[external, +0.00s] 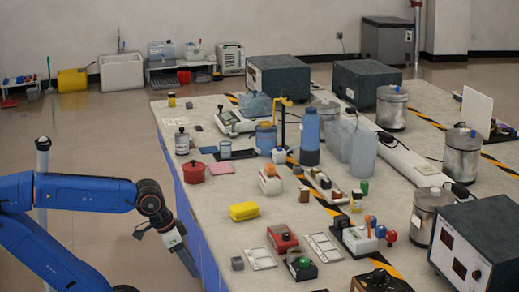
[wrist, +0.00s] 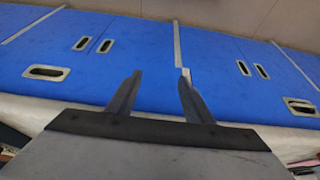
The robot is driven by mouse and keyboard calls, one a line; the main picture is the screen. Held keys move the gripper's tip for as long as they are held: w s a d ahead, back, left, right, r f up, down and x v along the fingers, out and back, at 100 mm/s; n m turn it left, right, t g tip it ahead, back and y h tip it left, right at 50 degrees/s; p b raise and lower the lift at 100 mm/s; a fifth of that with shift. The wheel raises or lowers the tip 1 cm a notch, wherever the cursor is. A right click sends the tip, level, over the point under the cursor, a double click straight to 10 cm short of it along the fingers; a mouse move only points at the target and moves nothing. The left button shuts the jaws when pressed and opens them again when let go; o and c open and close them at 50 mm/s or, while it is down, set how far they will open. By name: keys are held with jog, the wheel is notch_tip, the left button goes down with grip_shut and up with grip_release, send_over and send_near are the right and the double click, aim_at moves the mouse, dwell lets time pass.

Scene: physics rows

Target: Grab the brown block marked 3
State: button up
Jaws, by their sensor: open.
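My gripper (external: 190,264) hangs beside the left side of the long table, below the level of its top. In the wrist view my gripper (wrist: 160,76) has its two dark fingers apart with nothing between them. The blue panels of the table's side fill the view beyond them. A small brown block (external: 304,194) stands upright on the table near its middle, well to the right of my gripper. It is too small for me to read any mark on it. It does not show in the wrist view.
The table top (external: 215,235) is crowded. A yellow box (external: 244,211), a red pot (external: 193,172) and a red device (external: 283,238) stand toward its near left part. A blue bottle (external: 310,140) rises behind the block.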

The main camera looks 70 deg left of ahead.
notch_tip(320, 180, up, 32)
jog(key=w+a+r+m+g, duration=0.1)
jog(key=w+r+m, duration=0.15)
jog(key=w, duration=0.35)
jog(key=w+a+r+m, duration=0.2)
jog(key=w+m, duration=0.1)
jog(key=w, duration=0.3)
jog(key=m+g, duration=0.4)
jog(key=m, duration=1)
send_over(304, 188)
jog(key=f, duration=2.2)
jog(key=shift+w+a+f, duration=0.15)
jog(key=shift+a+f, duration=0.05)
jog(key=shift+f, duration=0.1)
jog(key=shift+d+f, duration=0.2)
jog(key=shift+f, duration=2.55)
jog(key=c, duration=1.1)
